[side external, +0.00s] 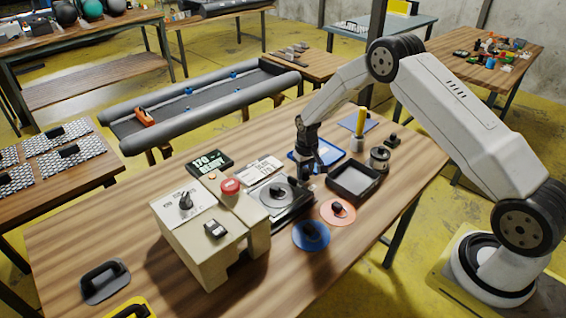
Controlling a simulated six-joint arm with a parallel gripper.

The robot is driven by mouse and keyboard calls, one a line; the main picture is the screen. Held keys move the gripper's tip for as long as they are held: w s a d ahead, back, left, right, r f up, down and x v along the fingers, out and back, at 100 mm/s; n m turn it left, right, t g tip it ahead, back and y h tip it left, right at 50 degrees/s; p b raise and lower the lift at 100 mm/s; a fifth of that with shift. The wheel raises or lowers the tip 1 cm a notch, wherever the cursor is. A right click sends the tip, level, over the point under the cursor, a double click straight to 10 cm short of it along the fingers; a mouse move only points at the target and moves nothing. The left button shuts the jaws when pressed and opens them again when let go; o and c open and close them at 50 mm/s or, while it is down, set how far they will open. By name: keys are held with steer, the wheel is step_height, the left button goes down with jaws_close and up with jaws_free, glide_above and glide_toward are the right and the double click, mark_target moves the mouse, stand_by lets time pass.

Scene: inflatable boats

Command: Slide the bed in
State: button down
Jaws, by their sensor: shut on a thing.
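A beige press-like machine (212,232) stands on the wooden table, with a red button and a dark display. The bed (290,213) is a dark flat slide that sticks out from the machine's right side and carries a round grey disc (272,196). My gripper (305,172) points down at the far right end of the bed. It is shut on what looks like the bed's dark handle; the fingers and arm partly hide the grip, and the handle itself is small and hard to make out.
A black open tray (353,182), an orange disc (338,211) and a blue disc (311,235) lie right of the bed. A blue tray (328,155) and a yellow-topped cylinder (361,122) are behind. A grey handled plate (105,282) lies front left.

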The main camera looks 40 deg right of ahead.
mark_target(267, 200)
stand_by(0.3)
steer(key=a, duration=1.5)
steer(key=shift+a, duration=0.3)
steer(key=shift+c, duration=1.5)
jaws_free()
steer(key=shift+a, duration=0.1)
